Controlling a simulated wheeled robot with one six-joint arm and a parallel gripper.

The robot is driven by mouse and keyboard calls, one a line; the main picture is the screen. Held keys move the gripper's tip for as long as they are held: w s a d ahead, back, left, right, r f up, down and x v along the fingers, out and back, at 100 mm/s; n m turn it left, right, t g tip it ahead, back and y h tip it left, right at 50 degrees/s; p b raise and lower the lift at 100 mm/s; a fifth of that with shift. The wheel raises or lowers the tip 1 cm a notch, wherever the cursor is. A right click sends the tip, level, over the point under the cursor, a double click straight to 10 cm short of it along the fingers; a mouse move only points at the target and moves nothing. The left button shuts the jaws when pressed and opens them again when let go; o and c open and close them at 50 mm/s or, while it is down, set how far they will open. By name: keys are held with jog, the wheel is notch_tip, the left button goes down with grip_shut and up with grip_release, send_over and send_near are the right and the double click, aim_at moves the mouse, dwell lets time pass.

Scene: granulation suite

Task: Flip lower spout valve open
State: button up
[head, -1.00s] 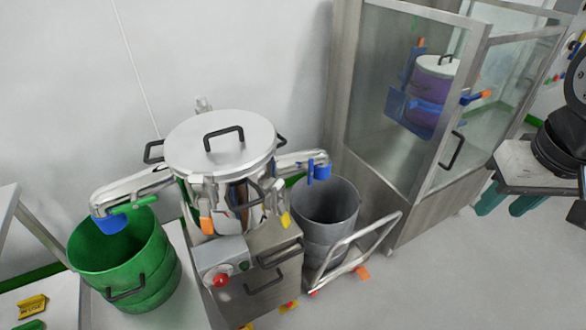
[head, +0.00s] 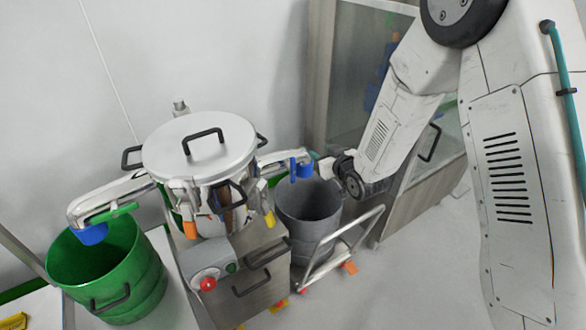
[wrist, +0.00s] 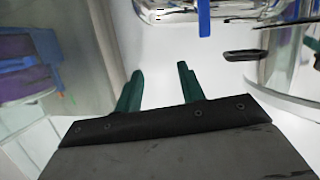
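A steel vessel (head: 200,150) with a round lid has two spouts. The left spout (head: 118,195) has a green lever (head: 118,214) and a blue end (head: 91,234) over a green bin. The right spout (head: 283,161) has a blue lever (head: 293,171) hanging down above a grey bin. I cannot tell for sure which is the lower spout. The right spout (wrist: 180,10) and blue lever (wrist: 204,17) show at the top of the wrist view. My gripper (wrist: 157,78) is open and empty, with teal fingers apart, close to that spout but not touching the lever.
The green bin (head: 110,270) stands at left and the grey bin (head: 308,215) at right, beside a trolley handle (head: 345,245). A control box with a red button (head: 208,284) is in front. A glass-door cabinet (head: 340,75) stands behind my arm.

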aim_at(294, 169)
jog(key=s+a+f+t+y, duration=0.25)
jog(key=a+f+y, duration=0.2)
jog(key=f, duration=0.35)
jog(key=shift+n+g+h, duration=0.35)
jog(key=shift+n+h, duration=0.05)
jog(key=shift+h, duration=0.05)
jog(key=x, duration=0.7)
jog(key=shift+s+a+f, duration=0.15)
jog(key=shift+a+f, duration=0.05)
jog(key=shift+a, duration=0.15)
grip_shut()
